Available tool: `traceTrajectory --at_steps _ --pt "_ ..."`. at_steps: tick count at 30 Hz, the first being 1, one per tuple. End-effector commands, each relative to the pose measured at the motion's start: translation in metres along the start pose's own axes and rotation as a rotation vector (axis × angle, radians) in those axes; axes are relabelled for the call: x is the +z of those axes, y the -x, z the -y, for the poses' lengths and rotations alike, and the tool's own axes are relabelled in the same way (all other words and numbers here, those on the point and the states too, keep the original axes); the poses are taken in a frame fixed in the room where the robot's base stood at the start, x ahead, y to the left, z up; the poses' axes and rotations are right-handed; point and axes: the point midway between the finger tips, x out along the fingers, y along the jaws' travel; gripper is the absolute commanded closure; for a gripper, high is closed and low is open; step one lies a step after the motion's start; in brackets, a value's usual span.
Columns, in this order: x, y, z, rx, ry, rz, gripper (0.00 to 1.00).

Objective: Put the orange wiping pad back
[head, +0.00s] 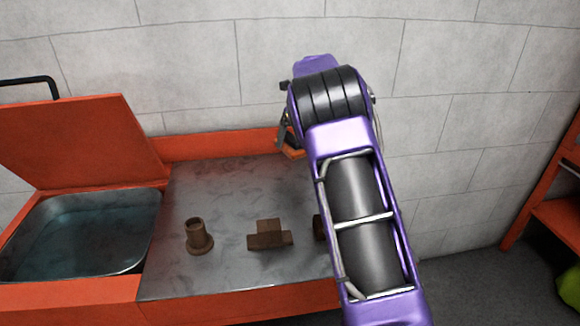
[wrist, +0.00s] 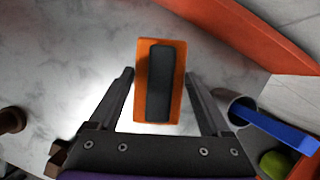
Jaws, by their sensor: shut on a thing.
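The orange wiping pad (wrist: 180,100) has a dark grey grip strip along its top. In the wrist view it sits between the two fingers of my gripper (wrist: 160,78), which is shut on it. The metal worktop (wrist: 75,50) lies beyond it; I cannot tell whether the pad touches it. In the head view my gripper (head: 286,134) is at the back right of the worktop, partly hidden by my purple arm. A bit of the orange pad (head: 293,153) shows just under it.
Brown fittings stand on the worktop: a flanged tube (head: 199,240) and a tee (head: 268,238). A liquid-filled basin (head: 85,235) with a raised orange lid (head: 75,140) is at left. A grey cup (wrist: 226,98) holding a blue thing (wrist: 275,126) shows in the wrist view. An orange shelf (head: 558,212) stands right.

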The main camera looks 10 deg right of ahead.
Motion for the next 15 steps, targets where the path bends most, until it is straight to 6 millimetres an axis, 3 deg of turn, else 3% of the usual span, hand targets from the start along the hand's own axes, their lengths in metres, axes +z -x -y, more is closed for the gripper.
traceTrajectory --at_steps 4,15 --pt "-0.012 -0.026 0.000 0.002 0.000 -0.004 0.63" --pt "-0.032 -0.070 0.000 0.002 -0.002 -0.004 0.63"
